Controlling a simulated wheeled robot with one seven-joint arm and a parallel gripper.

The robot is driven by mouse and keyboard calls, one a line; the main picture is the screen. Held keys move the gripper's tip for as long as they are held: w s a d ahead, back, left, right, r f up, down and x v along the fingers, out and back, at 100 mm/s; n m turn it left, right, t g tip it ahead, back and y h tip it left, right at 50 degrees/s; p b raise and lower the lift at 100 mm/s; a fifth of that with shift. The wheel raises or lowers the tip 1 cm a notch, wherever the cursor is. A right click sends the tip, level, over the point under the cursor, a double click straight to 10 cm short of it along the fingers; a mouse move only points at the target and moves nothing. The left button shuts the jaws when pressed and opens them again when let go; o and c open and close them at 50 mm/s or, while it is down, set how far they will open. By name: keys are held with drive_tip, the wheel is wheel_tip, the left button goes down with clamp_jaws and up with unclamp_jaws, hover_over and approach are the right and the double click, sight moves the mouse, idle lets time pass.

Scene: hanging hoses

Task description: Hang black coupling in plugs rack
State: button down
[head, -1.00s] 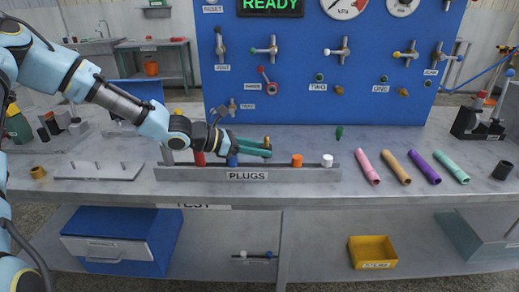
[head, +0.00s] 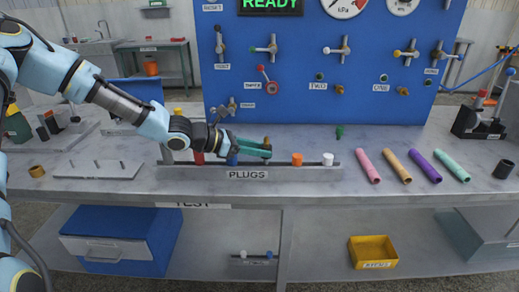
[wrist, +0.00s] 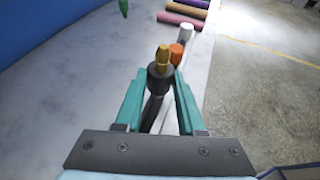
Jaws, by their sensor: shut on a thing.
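My gripper (head: 268,150), with green fingers, is shut on the black coupling (wrist: 159,82). The coupling stands roughly upright between the fingers, with its brass tip up in the wrist view. In the head view the fingers hide most of it, and only the brownish tip shows above them. The plugs rack (head: 205,173) is a long grey bar labelled PLUGS on the bench. My gripper is over the rack, between the blue plug (head: 232,160) and the orange plug (head: 297,160). I cannot tell whether the coupling touches the rack.
A white plug (head: 328,160) and a red plug (head: 198,158) are also on the rack. Pink, tan, purple and green tubes (head: 452,166) lie to the right. A green fitting (head: 339,132) stands behind. The blue panel (head: 300,105) rises at the back.

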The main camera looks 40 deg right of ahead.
drive_tip(key=shift+f+b, duration=0.35)
drive_tip(key=shift+f, duration=0.1)
drive_tip(key=c, duration=0.9)
unclamp_jaws()
drive_tip(key=o, duration=0.5)
drive_tip(key=shift+c, duration=0.2)
drive_tip(key=shift+a, duration=0.1)
drive_tip(key=shift+w+a, duration=0.2)
drive_tip(key=shift+a, duration=0.15)
drive_tip(key=v, duration=1)
drive_tip(key=shift+r+b, duration=0.25)
drive_tip(key=shift+b, duration=0.2)
drive_tip(key=shift+s+d, duration=0.1)
